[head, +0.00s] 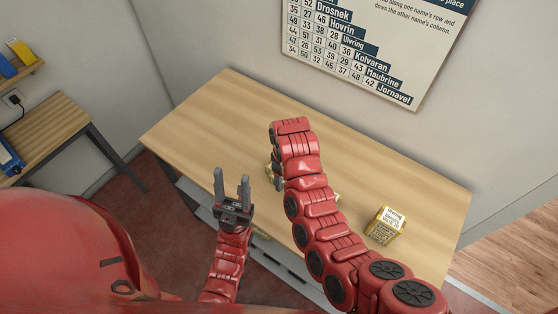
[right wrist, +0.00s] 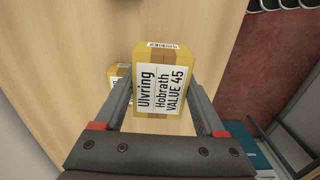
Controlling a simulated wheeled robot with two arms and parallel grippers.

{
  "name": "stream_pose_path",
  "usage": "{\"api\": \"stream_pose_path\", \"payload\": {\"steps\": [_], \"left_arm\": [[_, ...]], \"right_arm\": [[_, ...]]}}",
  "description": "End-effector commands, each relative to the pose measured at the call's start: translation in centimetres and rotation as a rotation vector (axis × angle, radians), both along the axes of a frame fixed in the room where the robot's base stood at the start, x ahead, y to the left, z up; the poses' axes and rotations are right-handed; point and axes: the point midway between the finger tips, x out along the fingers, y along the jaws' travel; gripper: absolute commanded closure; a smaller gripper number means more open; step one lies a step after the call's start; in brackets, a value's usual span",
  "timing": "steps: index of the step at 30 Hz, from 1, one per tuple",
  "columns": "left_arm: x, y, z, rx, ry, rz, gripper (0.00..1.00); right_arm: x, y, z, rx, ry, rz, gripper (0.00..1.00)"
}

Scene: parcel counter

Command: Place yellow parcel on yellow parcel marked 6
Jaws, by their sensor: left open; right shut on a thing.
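My right gripper (right wrist: 162,100) is shut on a yellow parcel (right wrist: 165,58) with a brown tape strip and a white label reading "Ulvring Hobrath VALUE 45". Another yellow parcel (right wrist: 119,73) shows partly behind it on the table. In the head view my right arm hides most of the right gripper (head: 275,172) and of the parcels there. A separate yellow parcel (head: 386,226) with white labels stands on the table's right part. My left gripper (head: 231,186) is open and empty, before the table's front edge. I cannot make out a 6 on any parcel.
The wooden table (head: 215,115) is bare at its left and back. A number chart (head: 365,45) hangs on the wall behind it. A side desk (head: 45,130) with a blue object stands at far left. A shelf (head: 285,268) lies below the table's front edge.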

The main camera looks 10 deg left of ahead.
Motion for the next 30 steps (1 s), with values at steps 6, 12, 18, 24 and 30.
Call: {"api": "stream_pose_path", "payload": {"steps": [6,12,18,24,30], "left_arm": [[0.0,0.0,-0.8,0.000,0.000,0.000,0.50],[0.0,0.0,-3.6,0.000,0.000,0.000,0.50],[0.0,0.0,-7.7,0.000,0.000,0.000,0.50],[0.0,0.0,-10.1,0.000,0.000,0.000,0.50],[0.0,0.0,-11.5,0.000,0.000,0.000,0.50]], "right_arm": [[2.4,1.1,-0.4,-0.004,0.001,0.006,0.92],[4.6,1.9,-1.6,-0.004,-0.002,0.001,0.92],[6.5,2.8,-1.6,-0.002,-0.002,-0.002,0.92],[7.5,3.0,-1.6,-0.014,-0.003,0.004,0.92],[7.9,3.2,-1.6,-0.015,-0.003,0.005,0.92]]}}
